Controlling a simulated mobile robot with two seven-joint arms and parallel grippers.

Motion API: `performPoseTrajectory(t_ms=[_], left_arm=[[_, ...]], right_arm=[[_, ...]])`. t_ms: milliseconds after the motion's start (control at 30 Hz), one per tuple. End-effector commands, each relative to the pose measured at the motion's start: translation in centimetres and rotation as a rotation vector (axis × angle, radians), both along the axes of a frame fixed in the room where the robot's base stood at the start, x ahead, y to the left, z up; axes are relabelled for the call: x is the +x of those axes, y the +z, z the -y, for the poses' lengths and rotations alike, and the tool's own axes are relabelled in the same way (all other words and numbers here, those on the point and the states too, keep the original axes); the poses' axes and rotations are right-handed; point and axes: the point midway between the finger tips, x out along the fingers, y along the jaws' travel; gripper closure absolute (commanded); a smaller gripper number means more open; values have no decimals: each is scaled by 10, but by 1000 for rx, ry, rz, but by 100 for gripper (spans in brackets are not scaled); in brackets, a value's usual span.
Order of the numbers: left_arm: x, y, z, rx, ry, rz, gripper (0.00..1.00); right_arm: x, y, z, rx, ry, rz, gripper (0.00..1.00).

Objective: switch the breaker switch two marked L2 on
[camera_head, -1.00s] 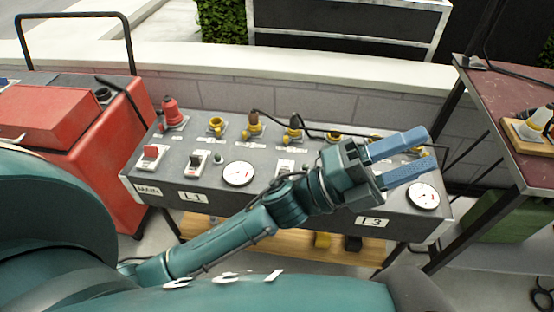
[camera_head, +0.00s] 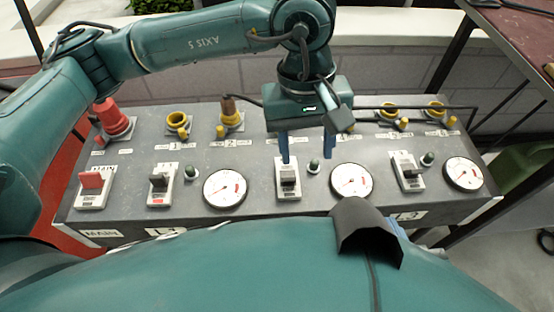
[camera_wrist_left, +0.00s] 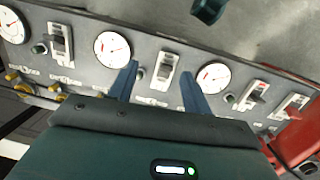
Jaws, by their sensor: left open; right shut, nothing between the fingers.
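The L2 breaker switch (camera_head: 288,183) is the middle one on the grey panel, a white plate with a dark lever between two round gauges. Its name label is hidden by my own body. My left gripper (camera_head: 306,157) is open, pointing down just behind the switch, with one blue finger close to the lever. In the left wrist view the switch (camera_wrist_left: 165,71) shows between the two spread fingers of the left gripper (camera_wrist_left: 160,70). I cannot tell whether a finger touches it. A blue finger part of my right gripper (camera_head: 397,228) shows at the panel's front edge, mostly hidden.
The red MAIN switch (camera_head: 92,186) and L1 switch (camera_head: 161,184) lie to the left, the L3 switch (camera_head: 408,171) to the right. Small green lamps and gauges (camera_head: 225,189) sit between. Sockets and a black cable (camera_head: 420,107) line the panel's back.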

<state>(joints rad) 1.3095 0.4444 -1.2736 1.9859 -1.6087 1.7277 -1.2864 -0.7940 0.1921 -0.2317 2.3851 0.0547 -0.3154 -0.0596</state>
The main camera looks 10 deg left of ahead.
Motion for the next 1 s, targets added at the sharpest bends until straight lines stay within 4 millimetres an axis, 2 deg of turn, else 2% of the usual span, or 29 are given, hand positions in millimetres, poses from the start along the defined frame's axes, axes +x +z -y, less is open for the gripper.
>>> performPoseTrajectory(t_ms=[100,267,367,800,1000], left_arm=[[15,0,-17,86,-26,83,51],[20,-6,-22,114,-33,104,51],[19,-20,-22,112,-33,100,51],[18,-107,-21,109,-30,99,51],[19,-126,-21,107,-31,101,51]], right_arm=[[-1,-3,0,2,1,7,100],[0,-3,0,1,3,9,100],[0,-5,-1,-3,6,9,100],[2,-15,-5,-23,23,6,100],[2,-18,-6,-30,26,1,100]])
